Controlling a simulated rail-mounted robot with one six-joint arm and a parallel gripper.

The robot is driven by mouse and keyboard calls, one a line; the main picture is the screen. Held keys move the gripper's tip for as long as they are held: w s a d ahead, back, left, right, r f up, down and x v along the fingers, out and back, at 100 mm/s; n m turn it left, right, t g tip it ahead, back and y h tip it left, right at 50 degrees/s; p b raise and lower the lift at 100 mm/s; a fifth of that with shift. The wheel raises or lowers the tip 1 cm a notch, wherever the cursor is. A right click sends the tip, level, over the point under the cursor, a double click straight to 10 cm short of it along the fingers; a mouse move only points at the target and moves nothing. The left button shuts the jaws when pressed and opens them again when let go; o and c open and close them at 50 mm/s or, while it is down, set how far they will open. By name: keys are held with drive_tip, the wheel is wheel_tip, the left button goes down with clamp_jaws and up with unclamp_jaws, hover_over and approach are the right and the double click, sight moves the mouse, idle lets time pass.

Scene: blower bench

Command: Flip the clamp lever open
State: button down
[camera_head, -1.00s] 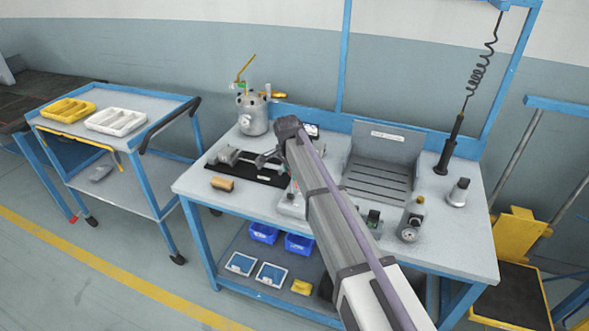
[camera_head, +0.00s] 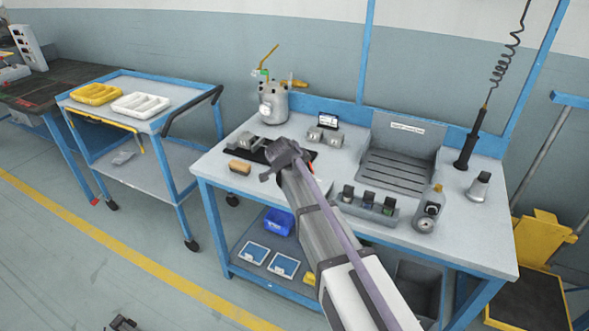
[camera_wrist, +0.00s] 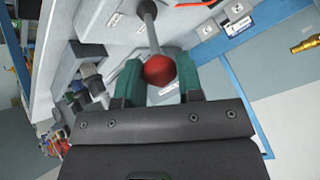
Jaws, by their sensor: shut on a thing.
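In the wrist view the clamp lever (camera_wrist: 153,35) is a grey rod ending in a red ball knob (camera_wrist: 160,70). The green fingers of my gripper (camera_wrist: 161,80) lie on either side of the knob and are shut on it. In the head view my gripper (camera_head: 270,170) is at the front of the bench, by the right part of a black base plate (camera_head: 258,156). My arm and gripper hide the lever and knob there.
The blue-framed bench (camera_head: 222,172) carries a grey pot (camera_head: 273,103) behind the plate, a tan block (camera_head: 239,167) in front, a small display (camera_head: 328,120), a holder with dark items (camera_head: 366,207) and a gauge unit (camera_head: 428,212). A cart with trays (camera_head: 140,106) stands left.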

drive_tip(key=shift+s+f, duration=0.15)
drive_tip(key=shift+s, duration=0.1)
drive_tip(key=c, duration=0.8)
unclamp_jaws()
drive_tip(key=shift+w, duration=0.1)
drive_tip(key=p+v, duration=0.8)
drive_tip(key=v, duration=0.3)
